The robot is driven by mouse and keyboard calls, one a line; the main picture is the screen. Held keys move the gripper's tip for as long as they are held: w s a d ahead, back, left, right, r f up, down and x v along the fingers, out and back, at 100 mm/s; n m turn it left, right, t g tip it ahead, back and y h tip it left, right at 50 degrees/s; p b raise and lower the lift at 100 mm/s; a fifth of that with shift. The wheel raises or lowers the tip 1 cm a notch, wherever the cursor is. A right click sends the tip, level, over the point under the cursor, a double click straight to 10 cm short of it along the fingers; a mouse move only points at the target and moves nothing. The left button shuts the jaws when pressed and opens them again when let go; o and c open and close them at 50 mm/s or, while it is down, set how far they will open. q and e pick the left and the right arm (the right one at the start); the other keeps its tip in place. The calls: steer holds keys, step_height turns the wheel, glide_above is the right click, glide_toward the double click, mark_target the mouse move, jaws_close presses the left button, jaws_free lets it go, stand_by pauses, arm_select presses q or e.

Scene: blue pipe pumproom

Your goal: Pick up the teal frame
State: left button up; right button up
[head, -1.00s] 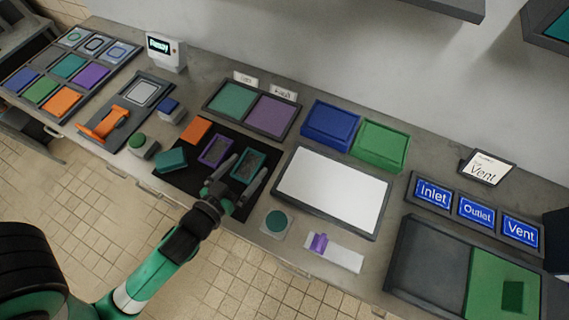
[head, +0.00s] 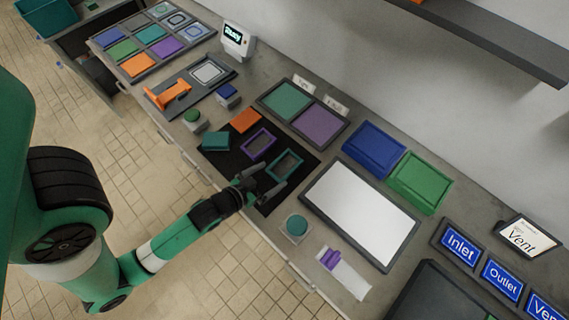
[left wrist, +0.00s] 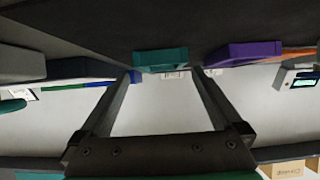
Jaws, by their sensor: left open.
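The teal frame (head: 295,154) lies on the black mat (head: 232,158), at its right end in the head view. It is a rectangular rim with an open middle. In the left wrist view the teal frame (left wrist: 160,60) shows edge-on, just beyond and between the fingertips. My left gripper (head: 268,180) is open and empty, low at the front edge of the mat, with its fingers pointing at the frame. In the left wrist view the open jaws (left wrist: 166,78) point at it too. Contact cannot be told. My right gripper is not in view.
A purple frame (head: 246,147), an orange piece (head: 245,121) and a teal block (head: 215,141) lie on the same mat. A white panel (head: 360,215) is to the right. A round teal button (head: 297,225) sits close to the gripper's right.

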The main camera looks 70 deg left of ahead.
mark_target(281, 168)
arm_select(q)
steer(key=x, duration=0.3)
steer(key=b+x, duration=0.1)
steer(key=x, duration=0.1)
steer(key=shift+w+a+r, duration=0.1)
steer(key=shift+a+r, duration=0.05)
steer(key=shift+r, duration=0.1)
steer(key=c, duration=1.1)
steer(key=shift+c, duration=0.2)
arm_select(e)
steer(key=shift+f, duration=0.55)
